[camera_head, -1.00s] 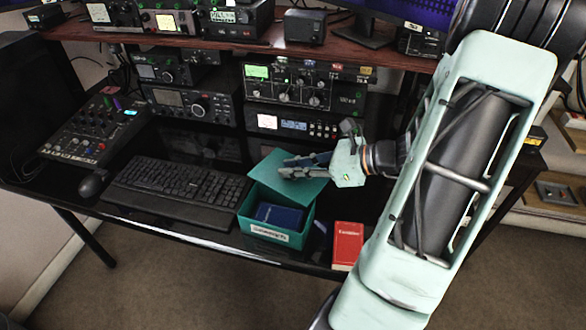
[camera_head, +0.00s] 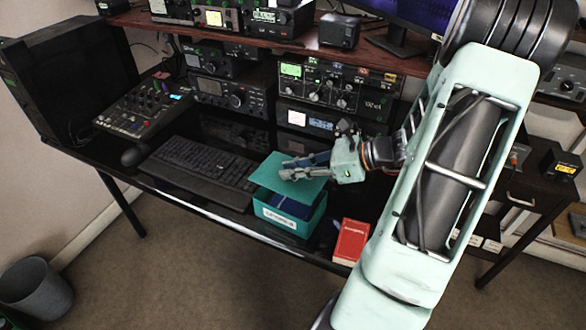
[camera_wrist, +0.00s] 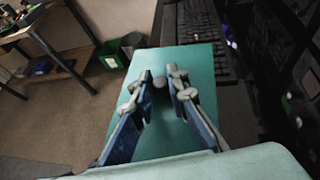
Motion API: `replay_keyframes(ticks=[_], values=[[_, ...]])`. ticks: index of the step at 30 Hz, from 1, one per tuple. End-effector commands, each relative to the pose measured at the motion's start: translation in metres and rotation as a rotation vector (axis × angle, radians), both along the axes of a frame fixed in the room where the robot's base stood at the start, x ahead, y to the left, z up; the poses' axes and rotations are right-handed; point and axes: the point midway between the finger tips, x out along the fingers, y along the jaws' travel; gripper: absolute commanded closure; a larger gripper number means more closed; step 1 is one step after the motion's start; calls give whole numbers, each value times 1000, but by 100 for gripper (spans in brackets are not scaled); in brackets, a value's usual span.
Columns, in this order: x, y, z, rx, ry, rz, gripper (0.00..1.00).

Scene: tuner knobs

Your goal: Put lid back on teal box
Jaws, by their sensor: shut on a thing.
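The teal box (camera_head: 289,222) stands near the front edge of the desk, with a white label on its front. A dark blue thing (camera_head: 292,207) shows inside it. The flat teal lid (camera_head: 277,179) is over the back part of the box, tilted, leaving part of the opening uncovered. My gripper (camera_head: 285,172) is shut on the lid from the right. In the wrist view the lid (camera_wrist: 202,68) fills the middle, with the gripper fingers (camera_wrist: 163,82) on a small round grey knob. Whether the lid touches the box rim cannot be told.
A red book (camera_head: 351,241) lies right of the box at the desk edge. A keyboard (camera_head: 200,168) is to the left, close to the box. Radio units (camera_head: 335,90) stand behind. A grey bin (camera_head: 36,289) is on the floor.

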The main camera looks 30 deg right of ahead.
Motion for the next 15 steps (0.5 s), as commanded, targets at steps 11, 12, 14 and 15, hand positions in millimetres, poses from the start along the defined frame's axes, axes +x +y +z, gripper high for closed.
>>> replay_keyframes(ticks=[11, 12, 14, 15], values=[[0, 0, -4, 2, -2, 0, 100], [0, 0, -7, 2, -2, 0, 100], [0, 0, -11, 2, -2, 0, 100], [0, 0, -13, 2, -2, 0, 100]])
